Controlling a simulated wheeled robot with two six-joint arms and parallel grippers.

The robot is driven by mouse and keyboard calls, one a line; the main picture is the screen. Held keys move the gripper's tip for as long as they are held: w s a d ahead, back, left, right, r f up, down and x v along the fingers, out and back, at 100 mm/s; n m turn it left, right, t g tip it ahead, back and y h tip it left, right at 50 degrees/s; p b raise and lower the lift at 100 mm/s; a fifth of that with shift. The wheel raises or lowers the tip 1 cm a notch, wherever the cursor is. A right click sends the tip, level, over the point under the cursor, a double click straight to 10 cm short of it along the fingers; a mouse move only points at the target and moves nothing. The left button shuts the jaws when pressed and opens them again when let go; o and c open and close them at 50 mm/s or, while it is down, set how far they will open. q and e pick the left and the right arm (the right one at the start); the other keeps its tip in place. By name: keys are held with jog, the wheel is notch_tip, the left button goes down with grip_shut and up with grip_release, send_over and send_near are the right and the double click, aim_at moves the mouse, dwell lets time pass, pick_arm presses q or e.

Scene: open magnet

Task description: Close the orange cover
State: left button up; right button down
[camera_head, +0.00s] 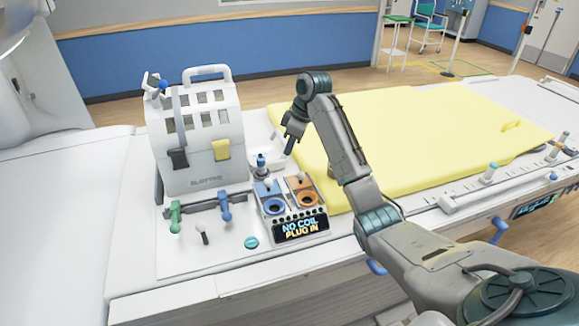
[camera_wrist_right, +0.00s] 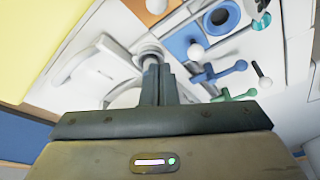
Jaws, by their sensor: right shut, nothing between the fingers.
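The orange cover (camera_head: 299,184) is a small flap with a pale knob, standing back from the round orange-rimmed socket (camera_head: 306,199) on the control panel. The socket's opening shows, so the cover is open. Part of an orange piece also shows at the top edge of the wrist view (camera_wrist_right: 157,6). My right gripper (camera_head: 289,152) points down above and behind the panel, apart from the cover. Its fingers are together and empty, also in the wrist view (camera_wrist_right: 158,67). My left gripper is out of view.
A blue cover (camera_head: 268,189) and blue socket (camera_head: 274,206) sit left of the orange ones. A display (camera_head: 300,228) reads "NO COIL PLUG IN". A white handled box (camera_head: 205,178) stands at the left, with green and blue levers in front. A yellow pad (camera_head: 410,135) lies at the right.

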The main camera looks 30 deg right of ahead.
aim_at(289, 181)
jog(key=p+x, duration=0.1)
jog(key=x, duration=0.8)
jog(key=shift+s+a+p, duration=0.1)
jog(key=shift+s+p, duration=0.1)
jog(key=shift+p, duration=0.15)
jog(key=shift+s+d+r+p, duration=0.25)
jog(key=shift+s+d+p, duration=0.6)
jog(key=shift+s+d, duration=0.6)
jog(key=shift+s, duration=0.1)
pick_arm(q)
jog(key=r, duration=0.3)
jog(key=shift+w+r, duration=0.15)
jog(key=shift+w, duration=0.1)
pick_arm(e)
jog(key=shift+w+a, duration=0.1)
jog(key=shift+w, duration=0.05)
